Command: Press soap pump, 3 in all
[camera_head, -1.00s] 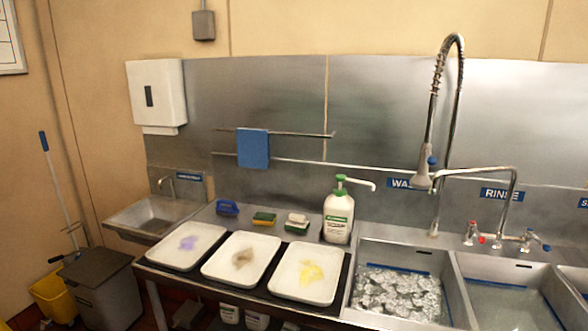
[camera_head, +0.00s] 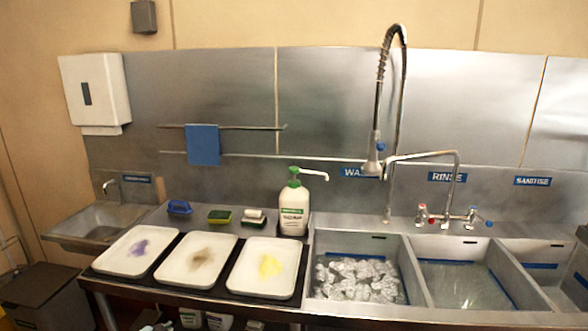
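The soap pump bottle (camera_head: 294,209) is white with a green label and a green collar. It stands upright on the steel counter behind the trays, left of the wash sink. Its white spout (camera_head: 314,173) points right, and the pump head looks raised. Neither of my grippers is in view, and nothing touches the bottle.
Three white trays with purple (camera_head: 139,249), brown (camera_head: 199,259) and yellow (camera_head: 263,267) stains lie in front of the bottle. Sponges (camera_head: 220,216) sit left of it. The wash sink (camera_head: 411,270) holds foam; a tall spray tap (camera_head: 378,130) rises behind it.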

